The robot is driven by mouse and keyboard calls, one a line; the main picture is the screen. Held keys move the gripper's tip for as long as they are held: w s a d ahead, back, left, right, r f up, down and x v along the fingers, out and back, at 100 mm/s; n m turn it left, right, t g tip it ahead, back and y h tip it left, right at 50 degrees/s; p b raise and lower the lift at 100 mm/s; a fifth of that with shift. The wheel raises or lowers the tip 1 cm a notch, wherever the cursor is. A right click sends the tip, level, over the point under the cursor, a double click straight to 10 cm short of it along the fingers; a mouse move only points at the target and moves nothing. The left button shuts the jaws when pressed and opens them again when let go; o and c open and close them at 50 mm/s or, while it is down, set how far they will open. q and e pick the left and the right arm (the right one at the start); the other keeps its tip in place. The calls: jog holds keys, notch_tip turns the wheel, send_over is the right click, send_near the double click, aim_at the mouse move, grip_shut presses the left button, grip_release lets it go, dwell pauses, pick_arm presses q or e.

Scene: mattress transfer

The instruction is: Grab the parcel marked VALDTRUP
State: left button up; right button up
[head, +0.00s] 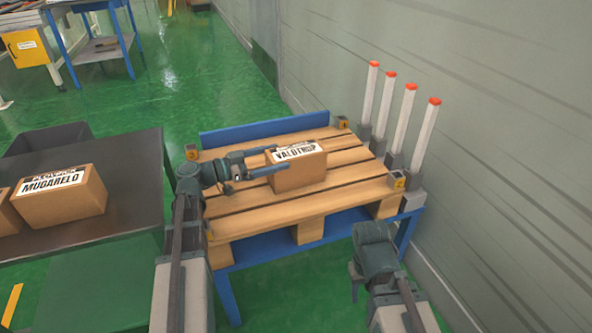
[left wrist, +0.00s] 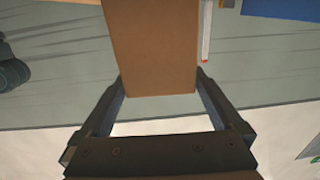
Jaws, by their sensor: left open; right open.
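The parcel marked VALDTRUP (head: 298,170) is a brown cardboard box with a white label, upright on the wooden pallet (head: 240,218). My left gripper (head: 280,159) is open at the parcel's left end, one finger along its near side and the other towards its far side. In the left wrist view the parcel (left wrist: 150,45) reaches between the two open fingers (left wrist: 160,100). I cannot tell whether the fingers touch it. My right gripper (head: 358,285) is at the lower right, in front of the pallet and apart from the parcel; its fingers are mostly hidden.
Several white posts with red tops (head: 401,125) line the pallet's right side. A blue board (head: 262,131) edges its back.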

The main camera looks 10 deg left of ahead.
aim_at(291, 151)
pick_arm(q)
jog(key=shift+x, duration=2.55)
grip_shut()
